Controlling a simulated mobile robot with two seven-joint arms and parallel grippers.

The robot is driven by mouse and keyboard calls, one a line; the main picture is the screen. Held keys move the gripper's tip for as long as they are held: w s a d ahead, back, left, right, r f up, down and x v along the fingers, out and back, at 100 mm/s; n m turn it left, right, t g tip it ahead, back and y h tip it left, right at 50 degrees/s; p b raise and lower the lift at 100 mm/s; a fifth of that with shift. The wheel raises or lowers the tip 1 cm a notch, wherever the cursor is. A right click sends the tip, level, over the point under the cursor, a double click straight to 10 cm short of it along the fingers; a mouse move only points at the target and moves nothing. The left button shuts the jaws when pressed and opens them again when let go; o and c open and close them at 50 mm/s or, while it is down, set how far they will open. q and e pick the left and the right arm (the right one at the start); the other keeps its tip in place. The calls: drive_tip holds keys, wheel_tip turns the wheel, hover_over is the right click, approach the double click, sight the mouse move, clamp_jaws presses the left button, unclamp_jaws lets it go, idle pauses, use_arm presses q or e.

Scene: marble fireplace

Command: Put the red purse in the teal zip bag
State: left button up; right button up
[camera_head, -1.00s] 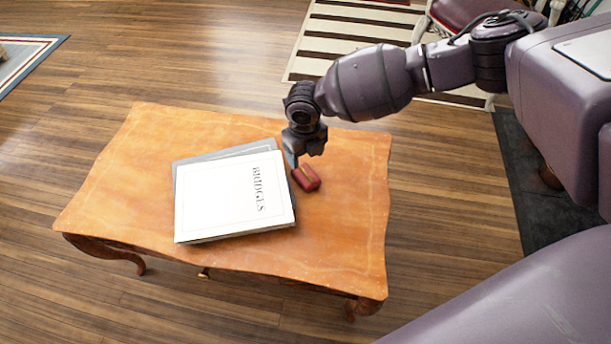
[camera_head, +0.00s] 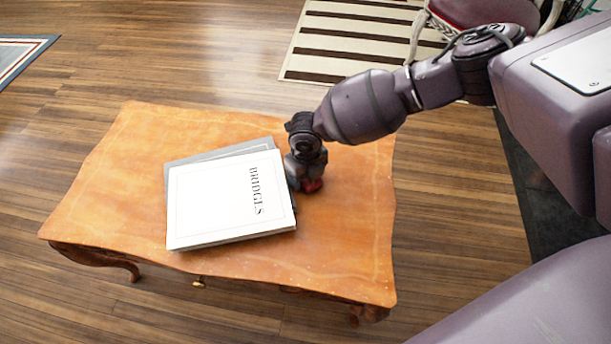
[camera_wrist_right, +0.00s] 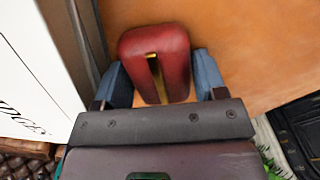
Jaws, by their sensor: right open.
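The red purse (camera_head: 313,185) lies on the orange wooden table beside the right edge of the books, mostly hidden in the head view under my right gripper (camera_head: 304,184). In the right wrist view the purse (camera_wrist_right: 157,60) is dark red with a gold strip down its middle. There, my right gripper (camera_wrist_right: 163,80) is open, with one blue-grey finger on each side of the purse. I cannot tell whether the fingers touch it. My left gripper and the teal zip bag are not in view.
A white book marked BRIDGES (camera_head: 225,200) lies on a grey one (camera_head: 215,153), close to my right gripper. The wooden table (camera_head: 345,255) is bare at its right and left. A striped rug (camera_head: 340,45) and a red-seated chair (camera_head: 480,12) stand beyond it.

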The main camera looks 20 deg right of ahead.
drive_tip(key=shift+r, duration=0.1)
drive_tip(key=c, duration=0.7)
